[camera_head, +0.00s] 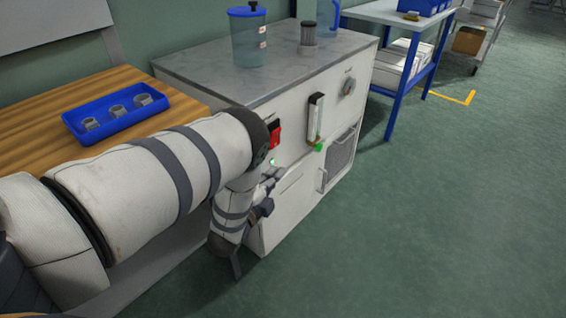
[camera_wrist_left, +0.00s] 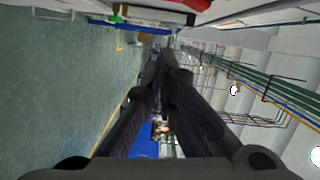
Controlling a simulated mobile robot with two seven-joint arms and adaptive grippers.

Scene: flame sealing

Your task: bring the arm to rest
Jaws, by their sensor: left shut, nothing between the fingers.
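My left arm comes in from the left of the head view and bends down in front of the white cabinet (camera_head: 290,215). My right gripper is not in view.
The cabinet front carries a tube gauge (camera_head: 315,117), a green knob (camera_head: 319,148) and a dial (camera_head: 348,87). A blue-lidded container (camera_head: 248,42) stands on top. A blue tray (camera_head: 76,124) with metal rings lies on the wooden table. The floor (camera_head: 450,210) at right is clear.

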